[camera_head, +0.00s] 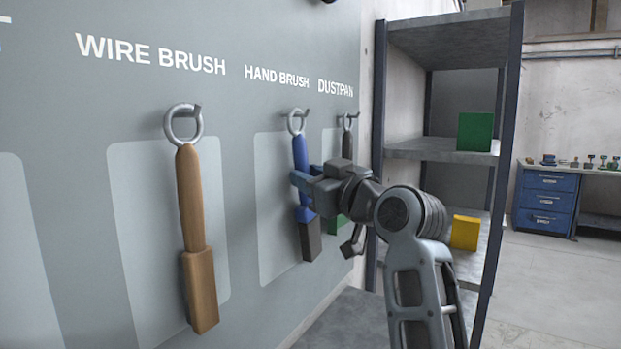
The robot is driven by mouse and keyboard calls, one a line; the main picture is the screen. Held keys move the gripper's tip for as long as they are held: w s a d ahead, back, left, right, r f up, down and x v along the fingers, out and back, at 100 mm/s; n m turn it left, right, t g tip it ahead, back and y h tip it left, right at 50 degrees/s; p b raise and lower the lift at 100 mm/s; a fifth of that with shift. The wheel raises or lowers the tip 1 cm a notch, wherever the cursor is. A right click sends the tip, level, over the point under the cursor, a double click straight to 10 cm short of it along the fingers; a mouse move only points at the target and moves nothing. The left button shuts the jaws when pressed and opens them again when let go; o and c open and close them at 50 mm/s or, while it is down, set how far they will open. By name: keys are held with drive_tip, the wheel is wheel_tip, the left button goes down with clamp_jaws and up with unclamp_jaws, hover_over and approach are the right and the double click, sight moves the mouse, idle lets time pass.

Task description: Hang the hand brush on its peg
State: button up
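The hand brush has a blue handle (300,152), a dark grey block at its lower end (310,240) and a metal ring (297,121) on top. The ring is at the peg (306,112) under the HAND BRUSH label; ring and peg overlap in the picture, and I cannot tell whether the peg bears the brush. The brush hangs nearly upright in front of its light panel. My gripper (303,182) reaches from the right to the middle of the handle. Its fingers overlap the handle, so whether they are closed on it is unclear.
A brown wire brush (194,230) hangs on a peg at the left. The dustpan (347,146) hangs close behind my gripper, partly hidden. A metal shelf (440,149) with a green box (475,132) and a yellow box (464,232) stands at the right.

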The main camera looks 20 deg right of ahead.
drive_tip(key=o, duration=0.4)
drive_tip(key=shift+o, duration=0.2)
drive_tip(key=r+b+v, duration=0.1)
drive_tip(key=b+v, duration=0.1)
drive_tip(key=v, duration=0.6)
drive_tip(key=s+f+m+g+h, duration=0.1)
drive_tip(key=s+f, duration=0.5)
drive_tip(key=f, duration=0.4)
drive_tip(key=s+f+m+h, duration=0.2)
drive_tip(key=s+f, duration=0.4)
drive_tip(key=f, duration=0.3)
drive_tip(key=s+f+m+g+h, duration=0.1)
drive_tip(key=s+f, duration=0.5)
drive_tip(key=f, duration=0.4)
drive_tip(key=s+a+f, duration=0.1)
drive_tip(key=s, duration=1.3)
drive_tip(key=s+a+f+m+g, duration=0.1)
drive_tip(key=s+f, duration=0.1)
drive_tip(key=s, duration=1.2)
drive_tip(key=shift+g+h, duration=0.3)
drive_tip(key=shift+s+f, duration=0.1)
